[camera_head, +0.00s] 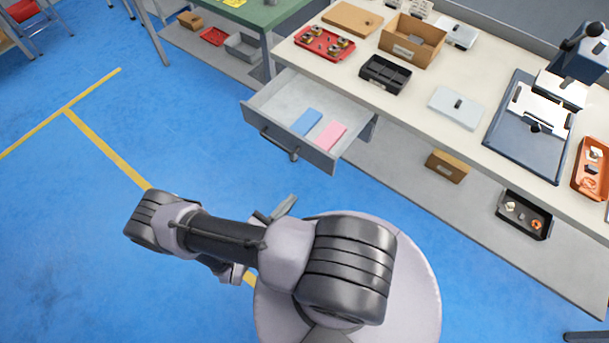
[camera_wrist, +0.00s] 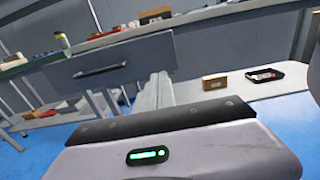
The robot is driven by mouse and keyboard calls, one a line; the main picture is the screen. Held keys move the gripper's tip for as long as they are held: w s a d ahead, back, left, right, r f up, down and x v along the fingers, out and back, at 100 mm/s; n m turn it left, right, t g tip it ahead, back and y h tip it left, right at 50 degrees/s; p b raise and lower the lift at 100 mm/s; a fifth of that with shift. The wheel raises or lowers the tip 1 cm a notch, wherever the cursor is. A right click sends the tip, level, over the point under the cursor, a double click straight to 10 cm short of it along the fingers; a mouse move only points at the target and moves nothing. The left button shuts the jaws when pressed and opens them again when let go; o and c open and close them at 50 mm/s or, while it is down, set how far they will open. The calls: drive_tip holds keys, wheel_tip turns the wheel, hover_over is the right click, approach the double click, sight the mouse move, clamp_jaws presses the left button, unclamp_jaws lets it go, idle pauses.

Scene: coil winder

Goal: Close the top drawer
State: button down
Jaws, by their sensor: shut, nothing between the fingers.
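The top drawer (camera_head: 266,105) is pulled out from under the white workbench in the head view. It is grey, with a dark bar handle (camera_head: 279,145) on its front, and holds a blue item (camera_head: 306,122) and a pink item (camera_head: 330,136). In the wrist view the drawer front (camera_wrist: 125,58) and its handle (camera_wrist: 100,70) face me, slightly tilted in the picture. My gripper (camera_head: 284,207) is shut and empty, in front of and apart from the drawer, partly hidden by my arm. Its fingers (camera_wrist: 155,90) show at the right end of the drawer front in the wrist view.
The workbench top (camera_head: 440,125) carries a black tray (camera_head: 385,75), a cardboard box (camera_head: 412,40) and a red tray (camera_head: 324,43). A lower shelf holds a brown box (camera_head: 447,166) and a black bin (camera_head: 523,214). Blue floor left of the drawer is clear.

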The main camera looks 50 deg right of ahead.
sight(322, 163)
drive_tip(key=d+b, duration=0.1)
drive_tip(key=d, duration=0.7)
drive_tip(key=w+d+b, duration=0.1)
drive_tip(key=d, duration=0.4)
drive_tip(key=shift+f+b, duration=0.1)
drive_tip(key=shift+b, duration=0.2)
drive_tip(key=shift+d, duration=0.6)
